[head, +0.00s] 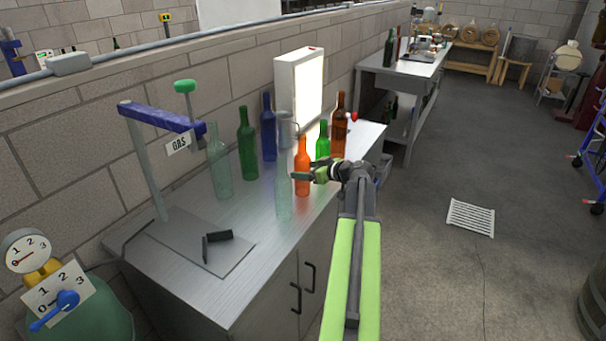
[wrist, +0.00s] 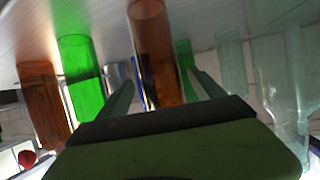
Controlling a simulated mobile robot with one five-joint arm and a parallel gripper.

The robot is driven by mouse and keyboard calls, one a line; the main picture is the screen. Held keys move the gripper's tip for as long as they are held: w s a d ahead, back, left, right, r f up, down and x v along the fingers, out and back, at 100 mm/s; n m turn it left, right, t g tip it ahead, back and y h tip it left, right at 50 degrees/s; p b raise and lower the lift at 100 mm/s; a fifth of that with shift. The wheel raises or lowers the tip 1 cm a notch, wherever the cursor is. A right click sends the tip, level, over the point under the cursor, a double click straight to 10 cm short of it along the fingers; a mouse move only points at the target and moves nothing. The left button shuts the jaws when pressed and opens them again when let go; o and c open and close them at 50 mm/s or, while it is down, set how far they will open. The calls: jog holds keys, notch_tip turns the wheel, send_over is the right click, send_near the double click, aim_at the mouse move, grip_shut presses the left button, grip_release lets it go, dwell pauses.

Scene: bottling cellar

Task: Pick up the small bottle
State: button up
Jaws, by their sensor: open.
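Several bottles stand upright on the metal bench. A short orange bottle (head: 302,155) and a short bright green bottle (head: 322,141) are the smaller ones; I cannot tell which one is meant. My gripper (head: 306,174) is open, reaching leftward at the orange bottle's lower half. In the wrist view, which is upside down, the orange bottle (wrist: 154,45) stands between my open fingers (wrist: 160,82). I cannot tell whether they touch it. The bright green bottle (wrist: 82,75) is outside the fingers, to their left.
A brown bottle (head: 340,130) stands behind the green one. Clear (head: 284,195), dark green (head: 247,145), blue (head: 268,130) and another clear bottle (head: 217,165) stand left.

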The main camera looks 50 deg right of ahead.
aim_at(297, 170)
jog(key=b+x, duration=0.2)
jog(key=x, duration=0.3)
jog(key=shift+w+f, duration=0.1)
jog(key=shift+f, duration=0.05)
grip_shut()
